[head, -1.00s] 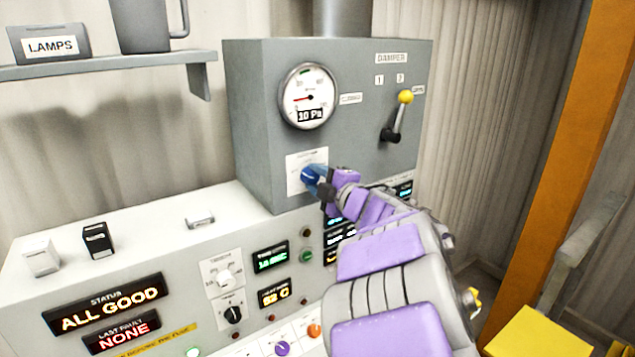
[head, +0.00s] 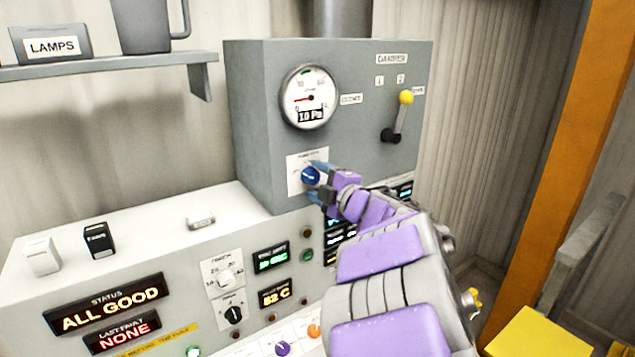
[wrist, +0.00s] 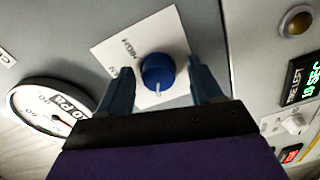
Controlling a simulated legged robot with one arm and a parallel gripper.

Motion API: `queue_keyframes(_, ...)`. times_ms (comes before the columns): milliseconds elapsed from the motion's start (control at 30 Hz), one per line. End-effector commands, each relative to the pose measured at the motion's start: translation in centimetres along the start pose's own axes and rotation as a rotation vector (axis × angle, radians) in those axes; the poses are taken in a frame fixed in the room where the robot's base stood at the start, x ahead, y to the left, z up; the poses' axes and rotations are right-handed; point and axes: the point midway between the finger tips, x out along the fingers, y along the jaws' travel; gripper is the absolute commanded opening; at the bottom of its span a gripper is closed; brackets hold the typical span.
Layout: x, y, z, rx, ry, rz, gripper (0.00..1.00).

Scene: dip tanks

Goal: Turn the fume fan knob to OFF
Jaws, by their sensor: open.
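The fume fan knob (head: 310,175) is a round blue dial with a white pointer line, on a white label plate (head: 294,186) low on the front of the grey box. In the wrist view the knob (wrist: 158,72) sits between my two blue fingertips, with a gap on each side. Its pointer is toward the bottom of that picture; part of the plate's lettering is hidden or too blurred to read. My gripper (head: 318,181) is open around the knob, and it also shows in the wrist view (wrist: 160,85).
A round pressure gauge (head: 308,97) reading 10 Pa is above the knob. A yellow-tipped damper lever (head: 401,115) is to its upper right. Below stands a control panel with small dials, displays and a status screen (head: 108,302). A shelf (head: 110,66) is at upper left.

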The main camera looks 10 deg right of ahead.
Motion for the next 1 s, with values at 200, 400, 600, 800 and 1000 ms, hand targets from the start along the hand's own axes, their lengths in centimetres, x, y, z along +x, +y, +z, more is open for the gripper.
queue_keyframes(200, -2.9, 0.2, 0.1, -0.001, -0.006, 0.001, 0.65)
queue_keyframes(400, -7.3, 0.2, 0.1, 0.000, -0.006, 0.001, 0.65)
queue_keyframes(600, -11.7, 0.1, 0.2, 0.000, -0.009, -0.002, 0.65)
queue_keyframes(800, -15.1, 0.0, 0.1, -0.003, -0.005, -0.002, 0.65)
queue_keyframes(1000, -16.7, -0.2, 0.1, 0.001, -0.004, -0.003, 0.65)
